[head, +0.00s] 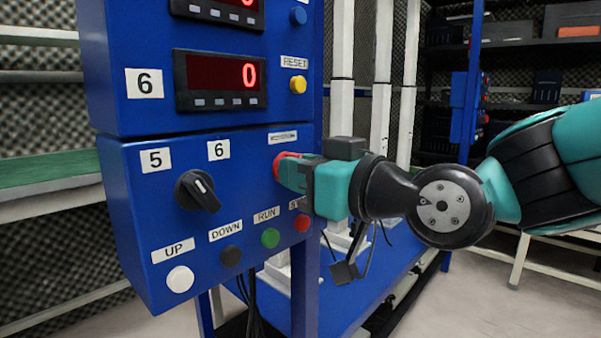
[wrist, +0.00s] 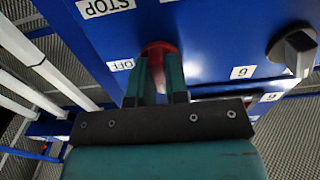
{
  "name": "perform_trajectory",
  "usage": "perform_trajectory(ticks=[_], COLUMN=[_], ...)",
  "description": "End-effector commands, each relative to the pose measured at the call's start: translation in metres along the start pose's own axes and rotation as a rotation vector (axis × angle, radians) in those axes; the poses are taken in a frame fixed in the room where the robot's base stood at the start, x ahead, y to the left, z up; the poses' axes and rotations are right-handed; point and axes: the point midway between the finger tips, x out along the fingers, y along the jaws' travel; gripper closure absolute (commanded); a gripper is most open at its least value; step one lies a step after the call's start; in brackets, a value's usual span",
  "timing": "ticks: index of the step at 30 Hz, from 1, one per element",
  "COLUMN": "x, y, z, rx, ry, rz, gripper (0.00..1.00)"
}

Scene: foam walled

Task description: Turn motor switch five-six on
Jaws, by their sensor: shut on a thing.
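A red knob (head: 279,164) sits on the front of the blue control box (head: 150,235), right of the 5 and 6 labels. In the wrist view the red knob (wrist: 159,48) shows between my fingers, beside an OFF label (wrist: 120,65). My gripper (head: 293,174) reaches in from the right and is shut on the red knob; its fingers hide much of it. A black rotary switch (head: 198,190) stands below the 5 and 6 labels, apart from my gripper. Its handle slants down to the right. It also shows in the wrist view (wrist: 293,48).
Below are a white UP button (head: 180,279), a black DOWN button (head: 231,256), a green RUN button (head: 270,238) and a red button (head: 302,223). Above are a display reading 0 (head: 220,80) and a yellow RESET button (head: 298,85). White posts stand behind my gripper.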

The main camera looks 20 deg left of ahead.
Motion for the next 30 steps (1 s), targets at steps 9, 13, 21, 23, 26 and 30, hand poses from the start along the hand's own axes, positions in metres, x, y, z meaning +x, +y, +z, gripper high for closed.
perform_trajectory(ticks=[9,13,21,23,26,30], x=[0.000,0.000,-0.001,-0.004,-0.016,-0.046], y=[0.000,0.000,0.000,0.001,0.001,0.002], z=[0.001,0.001,0.000,0.000,-0.001,-0.001], rx=[-0.001,-0.001,0.000,0.000,0.000,0.001], ry=[-0.002,-0.002,-0.001,-0.001,-0.001,-0.002], rz=[0.000,0.000,0.000,0.001,0.002,0.005], gripper=[0.60,0.60,0.60,0.60,0.60,0.60])
